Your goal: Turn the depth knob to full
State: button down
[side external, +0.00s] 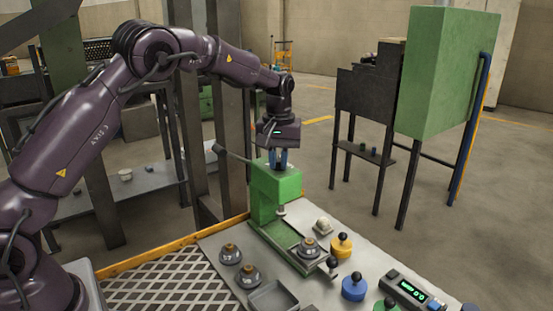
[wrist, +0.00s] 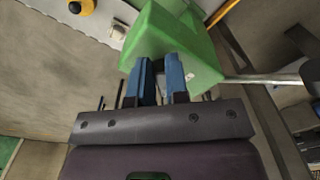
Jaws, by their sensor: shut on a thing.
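The green press (side external: 274,190) stands on the light work plate, with a green base rail reaching forward. My gripper (side external: 279,164) points down at the top of the press. In the wrist view, the blue fingers of my gripper (wrist: 161,66) reach the top of the green press (wrist: 150,35). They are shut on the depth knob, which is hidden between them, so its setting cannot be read. A grey lever (side external: 233,157) sticks out to the left of the press; it also shows in the wrist view (wrist: 262,79).
Domed grey pieces (side external: 230,254) and a shallow grey tray (side external: 272,297) lie before the press. Yellow (side external: 341,246) and blue (side external: 354,287) knobbed pieces and a display box (side external: 408,289) stand to the right. A green cabinet (side external: 440,75) stands behind right.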

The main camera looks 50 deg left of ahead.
jog(key=n, duration=0.4)
jog(key=shift+w+d+r, duration=0.1)
jog(key=shift+w+d, duration=0.1)
jog(key=shift+w, duration=0.15)
jog(key=shift+w+n, duration=0.15)
jog(key=shift+n, duration=0.95)
jog(key=shift+w+n, duration=0.15)
jog(key=shift+n, duration=0.95)
jog(key=c, duration=1.1)
grip_release()
notch_tip(320, 180, up, 13)
jog(key=shift+f, duration=0.1)
